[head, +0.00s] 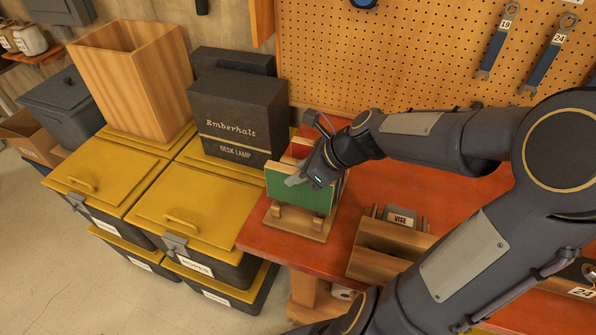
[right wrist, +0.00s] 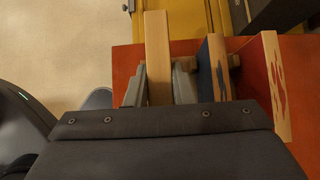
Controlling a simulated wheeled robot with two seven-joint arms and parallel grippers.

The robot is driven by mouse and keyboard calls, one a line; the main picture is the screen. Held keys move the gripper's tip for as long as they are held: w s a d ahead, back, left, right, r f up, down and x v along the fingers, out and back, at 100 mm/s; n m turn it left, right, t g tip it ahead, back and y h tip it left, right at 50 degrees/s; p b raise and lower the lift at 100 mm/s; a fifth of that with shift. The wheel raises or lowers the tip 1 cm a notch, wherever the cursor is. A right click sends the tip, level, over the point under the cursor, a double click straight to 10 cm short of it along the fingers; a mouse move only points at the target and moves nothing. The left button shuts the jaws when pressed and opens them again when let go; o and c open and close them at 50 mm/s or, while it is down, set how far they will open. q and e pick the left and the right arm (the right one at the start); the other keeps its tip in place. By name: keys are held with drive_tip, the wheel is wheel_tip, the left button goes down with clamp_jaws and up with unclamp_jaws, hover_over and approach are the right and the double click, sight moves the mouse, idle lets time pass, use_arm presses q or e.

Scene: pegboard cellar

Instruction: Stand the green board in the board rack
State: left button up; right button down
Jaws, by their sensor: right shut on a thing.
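The green board (head: 312,199) stands upright at the front of the wooden board rack (head: 298,221) on the red bench, its lower edge behind the rack's front pegs. I cannot tell whether it rests fully on the base. My right gripper (head: 299,178) is shut on its upper part. In the right wrist view the gripper's fingers (right wrist: 160,88) lie on both sides of the board's pale wooden edge (right wrist: 157,45). Two other boards (right wrist: 215,65) (right wrist: 277,85) stand beside it, apart from the fingers. My left gripper is not in view.
A black desk lamp box (head: 240,115) stands on yellow-lidded bins (head: 185,208) left of the rack. A wooden holder (head: 385,248) with a vise label lies to the right on the red bench (head: 385,185). A pegboard (head: 400,55) with wrenches is behind.

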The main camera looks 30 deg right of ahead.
sight(298, 190)
drive_tip(key=shift+f, duration=0.25)
idle(0.4)
drive_tip(key=shift+f+b, duration=0.95)
drive_tip(key=shift+f, duration=0.5)
drive_tip(key=shift+f, duration=0.15)
drive_tip(key=shift+f+b, duration=0.85)
drive_tip(key=shift+f, duration=0.2)
drive_tip(key=c, duration=1.2)
unclamp_jaws()
drive_tip(key=shift+o, duration=0.2)
